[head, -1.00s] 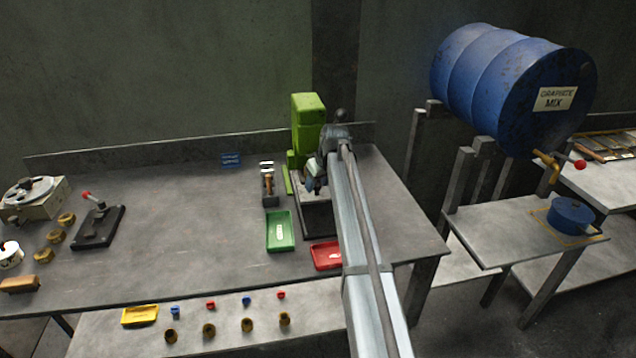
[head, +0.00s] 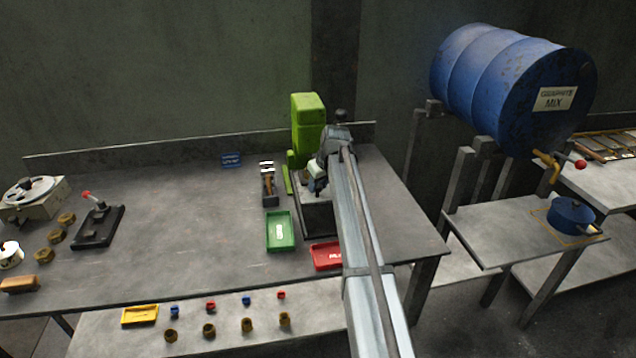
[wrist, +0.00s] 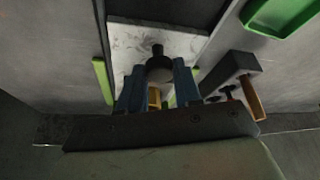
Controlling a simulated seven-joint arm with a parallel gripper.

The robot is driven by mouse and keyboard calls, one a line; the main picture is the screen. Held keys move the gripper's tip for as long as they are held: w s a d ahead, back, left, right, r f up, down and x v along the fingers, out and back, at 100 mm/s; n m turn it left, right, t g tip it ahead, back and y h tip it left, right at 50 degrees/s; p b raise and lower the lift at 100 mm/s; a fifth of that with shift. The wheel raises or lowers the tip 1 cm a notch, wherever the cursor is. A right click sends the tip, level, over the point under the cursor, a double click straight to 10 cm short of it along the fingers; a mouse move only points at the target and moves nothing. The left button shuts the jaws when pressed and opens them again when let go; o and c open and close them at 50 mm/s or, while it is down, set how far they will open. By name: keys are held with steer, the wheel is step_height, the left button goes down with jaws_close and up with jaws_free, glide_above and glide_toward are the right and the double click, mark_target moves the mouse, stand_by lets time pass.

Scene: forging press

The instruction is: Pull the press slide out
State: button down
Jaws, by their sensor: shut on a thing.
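The green press (head: 308,122) stands at the back of the bench, with its dark base (head: 318,218) in front, partly covered by my arm. In the wrist view, a pale, worn metal slide plate (wrist: 130,38) lies in a dark frame. A dark, rounded knob (wrist: 159,68) sits at its near end, between the blue fingers of my gripper (wrist: 157,76). My gripper is shut on this knob. In the head view my gripper (head: 317,184) is low over the press base. A brassy piece shows between the fingers; their contact is partly hidden.
A green tray (head: 281,247) and a red tray (head: 326,268) lie in front of the press. A small stand with a wooden-handled tool (head: 268,182) is just left. The bench middle is clear.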

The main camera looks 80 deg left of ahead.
steer(key=d, duration=1.2)
steer(key=shift+a, duration=0.1)
steer(key=c, duration=0.8)
jaws_free()
steer(key=v, duration=1.4)
steer(key=shift+f, duration=0.1)
